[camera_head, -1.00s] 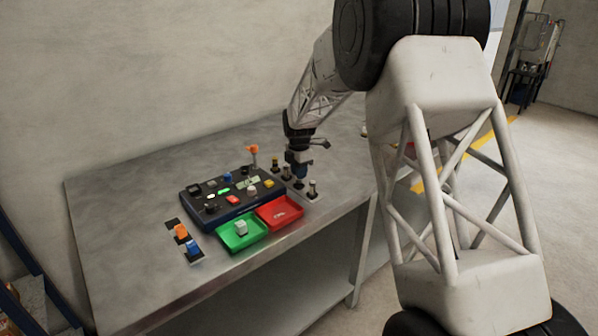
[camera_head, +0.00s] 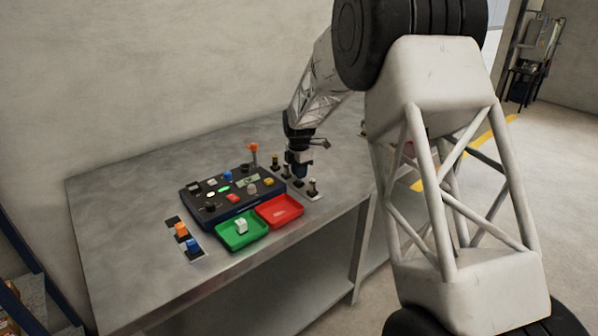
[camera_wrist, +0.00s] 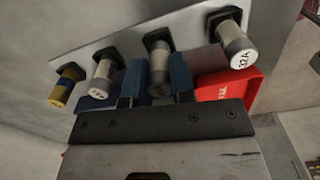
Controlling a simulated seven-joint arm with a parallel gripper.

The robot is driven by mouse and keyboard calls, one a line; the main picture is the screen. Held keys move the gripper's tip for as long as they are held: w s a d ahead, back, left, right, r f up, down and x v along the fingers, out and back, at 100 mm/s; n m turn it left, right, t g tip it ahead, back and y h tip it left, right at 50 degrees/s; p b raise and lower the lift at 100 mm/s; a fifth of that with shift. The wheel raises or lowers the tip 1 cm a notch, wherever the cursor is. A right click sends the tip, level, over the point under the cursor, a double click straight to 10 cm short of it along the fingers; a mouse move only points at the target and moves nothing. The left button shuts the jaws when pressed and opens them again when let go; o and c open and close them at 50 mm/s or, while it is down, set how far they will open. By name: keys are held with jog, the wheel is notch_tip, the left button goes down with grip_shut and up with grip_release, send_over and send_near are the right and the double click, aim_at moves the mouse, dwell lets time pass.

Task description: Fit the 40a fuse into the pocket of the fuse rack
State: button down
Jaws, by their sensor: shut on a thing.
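The fuse rack (camera_wrist: 118,32) is a pale plate with a row of black square pockets; it also shows in the head view (camera_head: 318,196) at the right of the workbench. My gripper (camera_wrist: 155,90) is shut on a grey-and-cream fuse (camera_wrist: 159,66), between its two blue fingers. This fuse lines up with a black pocket (camera_wrist: 152,37); how deep it sits I cannot tell, and its marking is not readable. In the head view my gripper (camera_head: 298,172) points down over the rack and hides part of it.
A red tray (camera_head: 292,205), a green tray (camera_head: 230,243) holding a white piece, and a dark control box (camera_head: 190,203) lie to the left.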

jog(key=shift+f, duration=0.6)
dwell(1.3)
jog(key=c, duration=0.9)
grip_release()
jog(key=shift+o, duration=0.5)
jog(key=o, duration=0.3)
jog(key=shift+r, duration=0.2)
jog(key=shift+r, duration=3.3)
jog(key=shift+r, duration=0.1)
